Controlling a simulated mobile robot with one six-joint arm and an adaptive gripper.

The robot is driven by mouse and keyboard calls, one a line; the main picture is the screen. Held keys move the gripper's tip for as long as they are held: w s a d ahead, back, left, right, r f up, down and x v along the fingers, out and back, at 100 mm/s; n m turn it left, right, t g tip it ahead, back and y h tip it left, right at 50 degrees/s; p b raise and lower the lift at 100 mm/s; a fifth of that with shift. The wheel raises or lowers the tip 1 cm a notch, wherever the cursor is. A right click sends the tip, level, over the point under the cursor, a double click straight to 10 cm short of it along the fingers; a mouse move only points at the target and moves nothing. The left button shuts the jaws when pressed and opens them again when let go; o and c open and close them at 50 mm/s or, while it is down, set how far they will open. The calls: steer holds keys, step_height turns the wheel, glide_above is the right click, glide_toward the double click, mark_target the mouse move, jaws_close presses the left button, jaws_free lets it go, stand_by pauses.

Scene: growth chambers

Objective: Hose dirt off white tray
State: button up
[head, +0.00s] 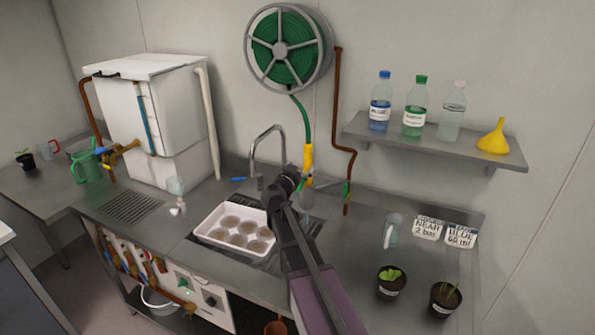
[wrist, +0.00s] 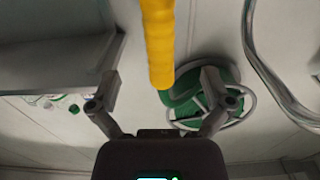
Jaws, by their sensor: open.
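The white tray (head: 228,249) sits over the sink area in the head view, with round brown dirt patches in its several wells. A yellow hose nozzle (head: 308,160) hangs upright behind it on a green hose (head: 302,112) that comes from the wall reel (head: 280,48). My gripper (head: 301,183) is beside the nozzle's lower part, its fingers partly hidden by my wrist. In the wrist view, my gripper (wrist: 160,85) is open, and the yellow nozzle (wrist: 158,45) shows between the spread fingers. I cannot tell whether they touch it.
A curved faucet (head: 268,140) stands just left of the nozzle. A brown pipe (head: 338,120) runs down the wall to its right. A shelf (head: 435,140) with bottles and a yellow funnel (head: 493,138) is farther right. A glass mug (head: 391,230) and potted plants stand on the right counter.

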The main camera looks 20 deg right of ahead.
mark_target(306, 160)
steer(key=shift+x, duration=2.95)
jaws_close()
steer(key=shift+r, duration=0.1)
